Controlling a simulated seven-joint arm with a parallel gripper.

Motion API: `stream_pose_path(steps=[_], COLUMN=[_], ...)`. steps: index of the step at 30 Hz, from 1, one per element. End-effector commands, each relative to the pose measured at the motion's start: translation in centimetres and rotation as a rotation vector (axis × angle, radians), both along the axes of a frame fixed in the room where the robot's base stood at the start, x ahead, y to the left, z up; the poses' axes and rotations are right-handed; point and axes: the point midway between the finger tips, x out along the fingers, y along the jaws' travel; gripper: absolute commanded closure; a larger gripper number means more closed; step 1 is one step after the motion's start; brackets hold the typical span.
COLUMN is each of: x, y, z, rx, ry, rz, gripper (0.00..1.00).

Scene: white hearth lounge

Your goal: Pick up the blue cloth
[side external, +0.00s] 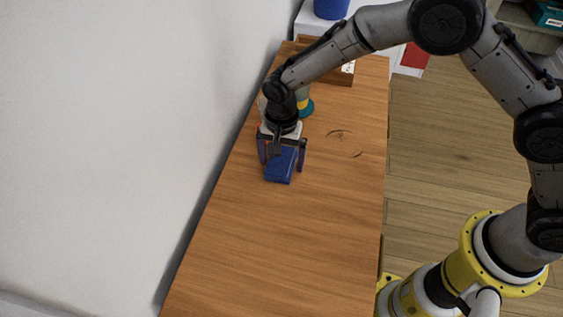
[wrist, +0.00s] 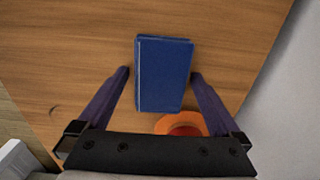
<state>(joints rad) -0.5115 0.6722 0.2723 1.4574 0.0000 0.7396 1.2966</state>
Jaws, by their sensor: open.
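The blue cloth (side external: 280,165) looks like a flat, folded rectangle and lies on the wooden table near its wall side. In the wrist view the blue cloth (wrist: 164,75) sits between and ahead of my fingers, with a pale line along its left edge. My gripper (side external: 283,170) is over it, pointing down, with one finger at each side. In the wrist view my gripper (wrist: 160,75) is open, and a gap shows between each finger and the cloth. My gripper hides part of the cloth in the side view.
An orange round thing (wrist: 183,125) lies close by the cloth, partly hidden by my gripper. A teal-based object (side external: 306,107) stands behind my gripper, and a wooden tray (side external: 338,78) is at the table's far end. A white wall (side external: 120,120) borders the left; the near table (side external: 285,245) is clear.

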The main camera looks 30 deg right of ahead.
Motion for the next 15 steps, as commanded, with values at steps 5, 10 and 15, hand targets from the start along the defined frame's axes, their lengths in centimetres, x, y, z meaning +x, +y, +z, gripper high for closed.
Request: stream_pose_path(steps=[5,10,15], x=[0.00,0.01,0.01], y=[0.00,0.01,0.00], z=[0.02,0.04,0.05], rx=[0.000,0.000,0.000], ry=[0.000,0.000,0.000], rz=[0.000,0.000,0.000], gripper=[0.14,0.45,0.76])
